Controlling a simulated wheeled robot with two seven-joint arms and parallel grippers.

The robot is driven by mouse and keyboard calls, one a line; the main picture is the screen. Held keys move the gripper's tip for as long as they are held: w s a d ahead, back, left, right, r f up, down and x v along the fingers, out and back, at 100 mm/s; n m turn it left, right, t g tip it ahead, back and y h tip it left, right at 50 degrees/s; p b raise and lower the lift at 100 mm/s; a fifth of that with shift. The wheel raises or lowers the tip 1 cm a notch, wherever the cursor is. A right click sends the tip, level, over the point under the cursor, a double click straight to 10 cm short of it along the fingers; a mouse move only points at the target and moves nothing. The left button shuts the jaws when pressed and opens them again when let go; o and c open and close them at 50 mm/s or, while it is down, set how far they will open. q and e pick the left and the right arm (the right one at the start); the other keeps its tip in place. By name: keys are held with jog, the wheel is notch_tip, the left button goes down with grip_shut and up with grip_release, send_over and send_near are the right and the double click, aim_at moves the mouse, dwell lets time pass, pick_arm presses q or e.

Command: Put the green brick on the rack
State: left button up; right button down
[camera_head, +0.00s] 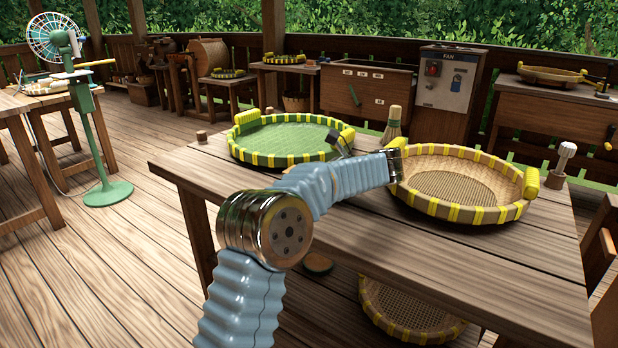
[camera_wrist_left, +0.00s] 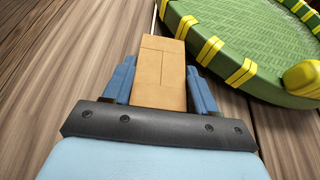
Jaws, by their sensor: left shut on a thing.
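In the left wrist view my left gripper (camera_wrist_left: 160,68) is shut on a tan, box-shaped brick (camera_wrist_left: 161,50), with one blue finger on each side. The brick's colour looks orange-tan, not green. It is over the wooden table top beside a green round tray; its exact height is unclear. In the head view my light-blue arm crosses in front of the table, and neither the brick nor the fingers can be made out clearly. I cannot pick out a rack with certainty. My right gripper is not in view.
The green tray (camera_head: 238,153) and a woven tan tray (camera_head: 440,208), both yellow-banded, occupy the table (camera_head: 410,262). Another tray (camera_head: 405,320) is below. A green fan (camera_head: 100,130) stands left. The table's front-right area is clear.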

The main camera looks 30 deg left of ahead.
pick_arm(q)
jog(key=o, duration=1.1)
jog(key=shift+f, duration=0.1)
